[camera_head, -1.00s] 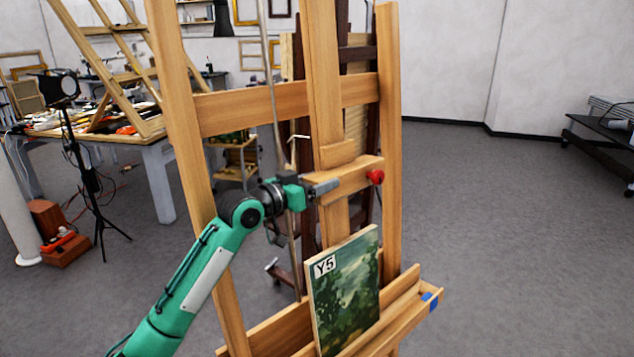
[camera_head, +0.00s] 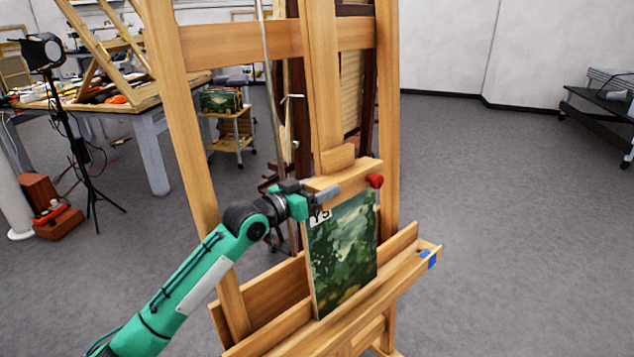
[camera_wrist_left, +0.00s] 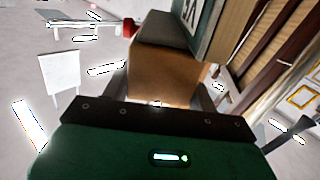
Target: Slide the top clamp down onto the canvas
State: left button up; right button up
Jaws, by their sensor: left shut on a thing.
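A wooden easel stands in front of me. Its top clamp (camera_head: 345,176) is a wooden block with a red knob (camera_head: 375,181) at its right end. The clamp sits at the upper edge of the green landscape canvas (camera_head: 345,245), close to or touching it; I cannot tell which. The canvas stands on the easel's lower ledge (camera_head: 400,268), and its label is partly covered. My left gripper (camera_head: 325,193) is shut on the clamp's left end. In the left wrist view the clamp block (camera_wrist_left: 165,70) fills the space between the fingers. My right gripper is not in view.
A black light stand (camera_head: 75,140) and a cluttered worktable (camera_head: 150,150) are at the left. A small trolley (camera_head: 232,135) stands behind the easel. A low dark platform (camera_head: 605,110) is at the far right. The floor right of the easel is clear.

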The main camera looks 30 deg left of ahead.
pick_arm(q)
jog(key=shift+d+f, duration=0.1)
jog(key=shift+f, duration=0.4)
jog(key=o, duration=1.4)
jog(key=shift+c, duration=0.2)
jog(key=shift+r, duration=0.15)
jog(key=shift+s+a, duration=0.3)
jog(key=shift+s, duration=0.25)
jog(key=b+v, duration=0.4)
jog(key=v, duration=0.8)
jog(key=shift+s+a+b, duration=0.15)
jog(key=shift+s+b, duration=0.15)
jog(key=shift+b, duration=0.05)
